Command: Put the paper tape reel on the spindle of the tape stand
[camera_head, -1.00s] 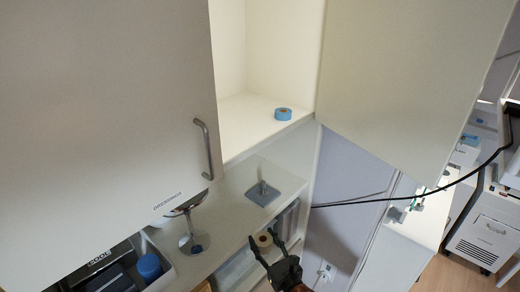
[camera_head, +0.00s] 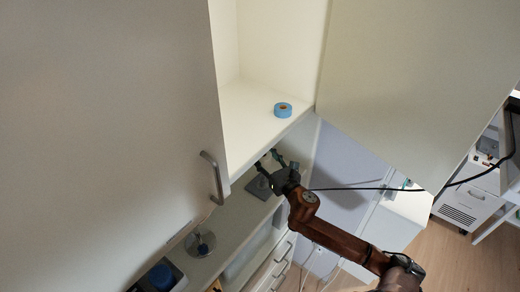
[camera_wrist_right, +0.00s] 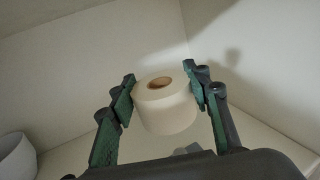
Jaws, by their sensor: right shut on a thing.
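The paper tape reel (camera_wrist_right: 165,106), cream with a brown core, is in the right wrist view, held between the fingers with its hole facing up. My right gripper (camera_wrist_right: 162,92) is shut on it. In the head view my right gripper (camera_head: 265,160) is over the counter, in front of the shelf's edge; the reel cannot be made out there. The tape stand (camera_head: 258,187), a grey square base, is on the counter just below the gripper in the picture. Its spindle cannot be made out behind the gripper. My left gripper is not in view.
A blue tape reel (camera_head: 283,109) lies on the open cabinet shelf (camera_head: 250,128) above the counter. A cabinet door with a handle (camera_head: 212,177) is at left.

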